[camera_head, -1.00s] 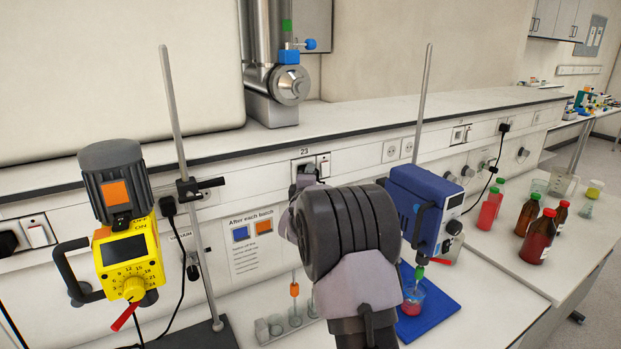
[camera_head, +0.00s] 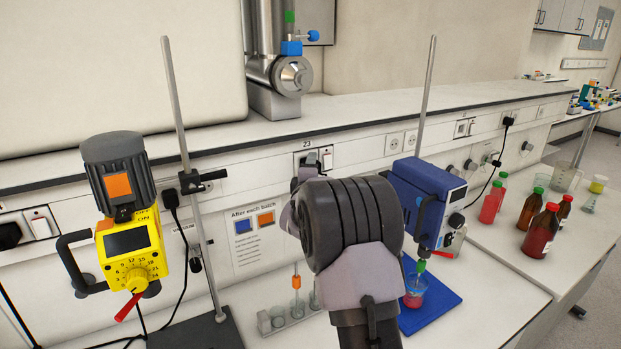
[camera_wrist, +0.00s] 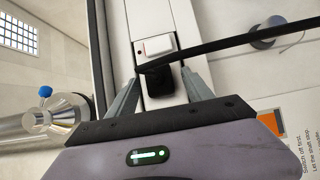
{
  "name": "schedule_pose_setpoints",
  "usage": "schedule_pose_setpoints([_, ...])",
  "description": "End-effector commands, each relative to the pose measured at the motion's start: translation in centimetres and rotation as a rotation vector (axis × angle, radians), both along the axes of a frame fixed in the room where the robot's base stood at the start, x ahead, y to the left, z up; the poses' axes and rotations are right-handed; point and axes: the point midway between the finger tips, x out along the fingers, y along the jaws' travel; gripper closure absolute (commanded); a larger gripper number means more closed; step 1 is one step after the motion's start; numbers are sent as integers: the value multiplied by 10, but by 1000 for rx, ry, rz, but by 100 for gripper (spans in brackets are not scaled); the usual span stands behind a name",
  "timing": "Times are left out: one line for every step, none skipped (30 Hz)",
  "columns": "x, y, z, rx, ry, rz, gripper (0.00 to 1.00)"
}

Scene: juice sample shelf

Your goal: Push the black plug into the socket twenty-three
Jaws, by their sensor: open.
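The black plug (camera_wrist: 160,84) shows in the wrist view at the wall panel, just below a white rocker switch (camera_wrist: 154,48) with a red mark. Its black cable (camera_wrist: 225,45) runs off to the right across the panel. My gripper (camera_wrist: 160,74) is open, with one finger on each side of the plug; I cannot tell whether they touch it. Socket twenty-three (camera_head: 303,156) is under the "23" label in the head view, beside its switch, and my gripper (camera_head: 311,163) is right at it. The plug hides the socket face in the wrist view, so its depth is unclear.
A yellow stirrer (camera_head: 130,250) hangs on a stand at left, and a blue stirrer (camera_head: 425,195) stands close to the right of my arm. A vial rack (camera_head: 290,318) sits below. Red bottles (camera_head: 540,235) stand farther right. A shelf edge (camera_head: 230,150) runs above the sockets.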

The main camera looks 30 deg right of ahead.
Motion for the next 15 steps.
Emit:
schedule_pose_setpoints([-6,5,0,0,0,1,41])
schedule_pose_setpoints([-10,9,0,1,1,2,41])
schedule_pose_setpoints([-18,15,0,-2,1,2,41])
schedule_pose_setpoints([-25,20,0,-1,1,2,41])
schedule_pose_setpoints([-32,26,0,0,1,2,41])
schedule_pose_setpoints([-42,33,0,-1,2,2,41])
schedule_pose_setpoints([-50,40,0,-1,1,3,41])
schedule_pose_setpoints([-57,45,0,0,1,3,41])
schedule_pose_setpoints([-68,53,0,-1,2,2,41])
schedule_pose_setpoints([-75,60,0,0,1,3,41])
schedule_pose_setpoints([-83,65,0,0,0,3,41])
schedule_pose_setpoints([-92,72,0,-1,1,2,41])
schedule_pose_setpoints([-98,77,0,0,1,3,41])
schedule_pose_setpoints([-104,82,0,-1,0,3,41])
schedule_pose_setpoints([-112,87,0,1,1,2,41])
